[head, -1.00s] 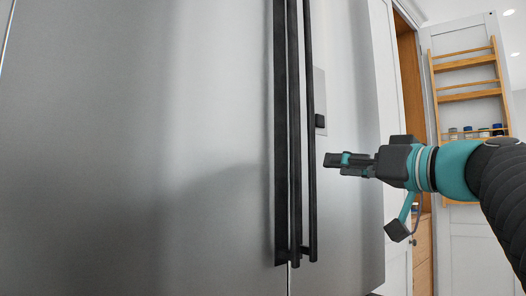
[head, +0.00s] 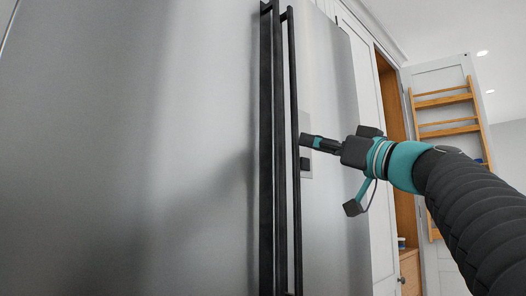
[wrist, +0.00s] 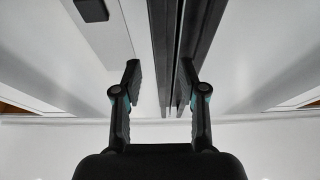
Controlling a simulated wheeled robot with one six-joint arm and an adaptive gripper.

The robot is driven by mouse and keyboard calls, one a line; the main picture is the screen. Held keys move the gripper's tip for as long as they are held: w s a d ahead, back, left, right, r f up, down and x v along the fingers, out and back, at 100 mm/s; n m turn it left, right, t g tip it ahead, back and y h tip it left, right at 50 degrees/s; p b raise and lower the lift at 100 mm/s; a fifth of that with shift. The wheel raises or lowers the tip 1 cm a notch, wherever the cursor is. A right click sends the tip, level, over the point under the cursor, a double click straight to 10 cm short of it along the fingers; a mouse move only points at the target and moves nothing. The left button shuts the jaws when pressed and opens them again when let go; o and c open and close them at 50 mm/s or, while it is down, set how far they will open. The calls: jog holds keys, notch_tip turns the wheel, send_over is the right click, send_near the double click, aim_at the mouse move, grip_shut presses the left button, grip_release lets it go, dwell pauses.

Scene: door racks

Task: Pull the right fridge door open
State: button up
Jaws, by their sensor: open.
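The right fridge door (head: 335,225) is a grey steel panel and looks shut. Its handle (head: 293,90) is a long dark vertical bar beside the left door's similar bar. My gripper (head: 304,141) is at the right side of this handle, its tips close to the bar. In the wrist view my gripper (wrist: 159,80) is open, with two dark fingers spread. The dark bar on the panel's side, the right door's handle (wrist: 162,35), shows between the fingers. I cannot tell whether the tips reach around it or touch it.
The left fridge door (head: 150,150) fills the left of the head view. A light panel with a dark block (head: 305,165) is on the right door behind my gripper. An open white cabinet door with wooden racks (head: 445,100) stands at the right.

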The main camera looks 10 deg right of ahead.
aim_at(297, 138)
jog(key=shift+p+x, duration=0.9)
jog(key=shift+x, duration=2.15)
jog(key=shift+c, duration=0.3)
grip_shut()
